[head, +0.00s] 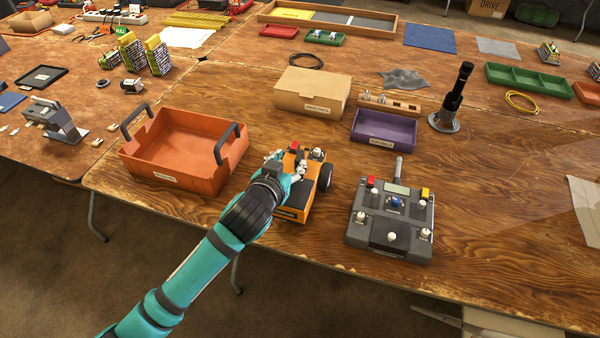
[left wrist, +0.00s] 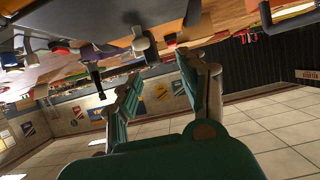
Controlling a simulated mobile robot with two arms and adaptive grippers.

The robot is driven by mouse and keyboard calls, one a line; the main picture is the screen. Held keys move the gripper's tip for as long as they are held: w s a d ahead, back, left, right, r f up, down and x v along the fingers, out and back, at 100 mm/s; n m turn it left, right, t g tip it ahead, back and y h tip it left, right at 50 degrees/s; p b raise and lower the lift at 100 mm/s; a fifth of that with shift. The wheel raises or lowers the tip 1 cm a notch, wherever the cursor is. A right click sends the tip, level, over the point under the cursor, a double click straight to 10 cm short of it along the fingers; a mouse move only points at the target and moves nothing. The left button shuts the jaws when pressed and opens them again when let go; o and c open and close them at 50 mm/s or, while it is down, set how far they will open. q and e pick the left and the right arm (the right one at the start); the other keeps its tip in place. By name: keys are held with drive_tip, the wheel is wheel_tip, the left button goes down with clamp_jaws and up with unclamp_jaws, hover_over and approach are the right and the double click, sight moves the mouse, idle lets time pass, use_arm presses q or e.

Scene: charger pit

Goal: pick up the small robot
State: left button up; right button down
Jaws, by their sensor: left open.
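The small robot (head: 311,192) is an orange, boxy vehicle with dark wheels and small red and white parts on top. It stands on the wooden table in the middle of the head view. My left gripper (head: 285,165) is over its left side, at about the height of its top, and hides part of it. Whether the fingers touch it cannot be told. In the left wrist view the two fingers of my left gripper (left wrist: 157,80) are spread apart with nothing visible between them. My right gripper is in neither view.
An orange bin (head: 180,150) with two dark handles is close on the left. A grey control box (head: 390,220) with knobs is on the right. A cardboard box (head: 312,95) and a purple tray (head: 384,132) stand behind. The table's front edge is close.

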sight(302, 151)
use_arm(q)
drive_tip(key=x, duration=0.4)
drive_tip(key=d+x, duration=0.1)
drive_tip(key=x, duration=0.1)
drive_tip(key=shift+w+f, duration=0.1)
drive_tip(key=shift+w, duration=0.1)
clamp_jaws()
idle(0.3)
drive_tip(key=shift+d+r, duration=0.1)
drive_tip(key=shift+r, duration=0.2)
